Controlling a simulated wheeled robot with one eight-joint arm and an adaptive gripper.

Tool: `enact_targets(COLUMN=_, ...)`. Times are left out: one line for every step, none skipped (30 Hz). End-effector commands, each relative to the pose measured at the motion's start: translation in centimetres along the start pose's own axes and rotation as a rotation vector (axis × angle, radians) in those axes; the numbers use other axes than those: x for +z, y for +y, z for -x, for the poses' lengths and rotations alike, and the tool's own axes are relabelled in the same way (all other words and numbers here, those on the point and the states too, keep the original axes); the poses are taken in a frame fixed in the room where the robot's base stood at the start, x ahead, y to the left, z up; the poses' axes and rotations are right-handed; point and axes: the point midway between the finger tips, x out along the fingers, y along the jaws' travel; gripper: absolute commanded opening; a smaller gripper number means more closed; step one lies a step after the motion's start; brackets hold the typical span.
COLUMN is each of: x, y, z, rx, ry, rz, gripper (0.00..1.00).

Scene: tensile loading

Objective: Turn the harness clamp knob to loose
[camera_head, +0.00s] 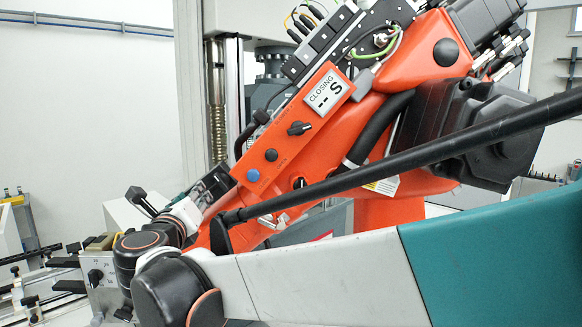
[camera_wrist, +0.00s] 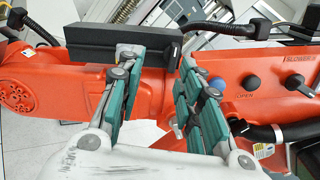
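My gripper (camera_wrist: 157,60) is open, with its two teal-and-grey fingers apart and nothing clearly held between them. Beyond the fingertips is a long black block (camera_wrist: 110,42) on the orange arm, with a small dark part that may be a knob at its right end, by the right finger. I cannot tell for sure whether that is the harness clamp knob, or its setting. In the head view my gripper (camera_head: 210,192) is at the lower end of the orange arm (camera_head: 345,125), where its own links partly hide it.
The orange arm's panel has a display (camera_head: 327,93) reading "CLOSING", a black knob (camera_head: 299,128), a black button (camera_head: 271,155) and a blue button (camera_head: 253,175). Black hoses (camera_wrist: 215,28) cross near the fingers. A grey box with a knob (camera_head: 95,276) stands lower left.

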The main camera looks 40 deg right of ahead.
Motion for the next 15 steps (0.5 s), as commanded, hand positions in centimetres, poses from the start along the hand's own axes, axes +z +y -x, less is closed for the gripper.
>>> enact_targets(x=0.0, y=-0.1, z=0.5, rx=0.001, ry=0.000, rz=0.000, gripper=0.33)
enact_targets(x=0.0, y=-0.1, z=0.7, rx=0.001, ry=0.000, rz=0.000, gripper=0.33)
enact_targets(x=0.0, y=-0.1, z=1.0, rx=0.001, ry=-0.001, rz=0.000, gripper=0.33)
enact_targets(x=0.0, y=-0.1, z=1.2, rx=0.002, ry=-0.001, rz=0.000, gripper=0.33)
enact_targets(x=0.0, y=-0.1, z=1.4, rx=0.002, ry=-0.001, rz=0.000, gripper=0.33)
enact_targets(x=0.0, y=-0.1, z=1.7, rx=0.003, ry=-0.002, rz=0.000, gripper=0.33)
enact_targets(x=0.0, y=-0.1, z=1.9, rx=0.003, ry=-0.002, rz=0.000, gripper=0.33)
enact_targets(x=0.0, y=-0.1, z=2.1, rx=0.003, ry=-0.002, rz=0.000, gripper=0.33)
enact_targets(x=0.0, y=-0.1, z=2.3, rx=0.002, ry=-0.001, rz=0.000, gripper=0.33)
enact_targets(x=-0.1, y=-0.1, z=2.5, rx=0.002, ry=-0.001, rz=0.000, gripper=0.33)
enact_targets(x=-0.1, y=-0.1, z=2.7, rx=0.003, ry=-0.002, rz=0.000, gripper=0.33)
enact_targets(x=-0.1, y=-0.1, z=3.0, rx=0.004, ry=-0.002, rz=0.000, gripper=0.33)
enact_targets(x=-0.1, y=-0.1, z=3.2, rx=0.004, ry=-0.002, rz=0.000, gripper=0.33)
enact_targets(x=-0.1, y=-0.1, z=3.4, rx=0.004, ry=-0.002, rz=0.000, gripper=0.33)
enact_targets(x=-0.1, y=-0.1, z=3.7, rx=0.004, ry=-0.002, rz=0.000, gripper=0.33)
